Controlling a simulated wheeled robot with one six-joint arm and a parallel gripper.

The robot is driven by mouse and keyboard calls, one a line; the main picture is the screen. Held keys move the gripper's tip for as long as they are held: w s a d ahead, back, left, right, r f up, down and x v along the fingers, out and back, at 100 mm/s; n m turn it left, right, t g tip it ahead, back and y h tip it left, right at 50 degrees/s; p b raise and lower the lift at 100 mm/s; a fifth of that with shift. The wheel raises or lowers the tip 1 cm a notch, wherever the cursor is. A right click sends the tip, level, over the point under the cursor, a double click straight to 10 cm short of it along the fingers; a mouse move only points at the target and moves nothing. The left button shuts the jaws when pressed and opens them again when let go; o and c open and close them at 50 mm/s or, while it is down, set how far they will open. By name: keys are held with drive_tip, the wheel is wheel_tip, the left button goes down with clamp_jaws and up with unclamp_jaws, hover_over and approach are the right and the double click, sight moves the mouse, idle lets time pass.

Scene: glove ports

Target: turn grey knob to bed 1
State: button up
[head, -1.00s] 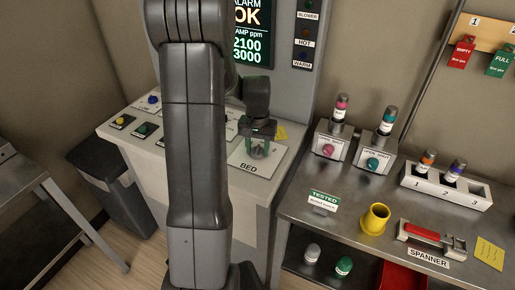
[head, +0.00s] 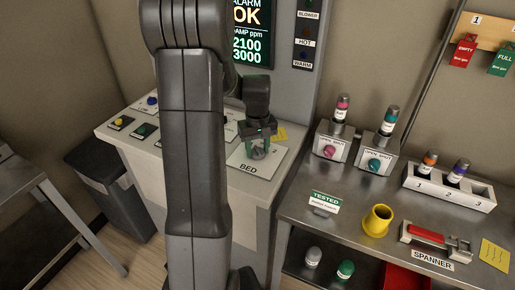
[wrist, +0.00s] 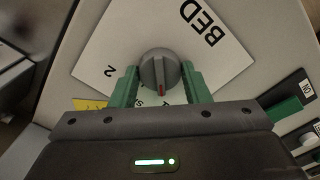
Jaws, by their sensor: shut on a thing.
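The grey knob (wrist: 158,66) sits on a white plate lettered BED (wrist: 232,55), with a red pointer mark on its face. In the wrist view the red mark points down the picture, towards my gripper's body. A "2" shows on the plate to the left of the knob; other lettering below the knob is partly hidden by my gripper. My gripper (wrist: 160,76) has its green fingers on both sides of the knob and is shut on it. In the head view my gripper (head: 259,147) stands over the BED plate (head: 272,164), with the knob mostly hidden between the fingers.
A yellow note (head: 280,133) lies beside the plate. Several buttons, including a blue one (head: 152,101), are on the console's left side. The steel bench at right holds a yellow cup (head: 377,221), a spanner (head: 436,240) and a bottle rack (head: 449,190).

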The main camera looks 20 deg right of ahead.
sight(258, 149)
idle(0.4)
drive_tip(key=o, duration=1)
drive_tip(key=shift+c, duration=0.2)
drive_tip(key=shift+r, duration=0.1)
wheel_tip(258, 149, up, 14)
drive_tip(key=b, duration=0.1)
drive_tip(key=shift+f, duration=0.25)
wheel_tip(258, 149, down, 14)
drive_tip(key=shift+r+p, duration=0.15)
drive_tip(key=shift+p, duration=0.35)
drive_tip(key=shift+r, duration=0.1)
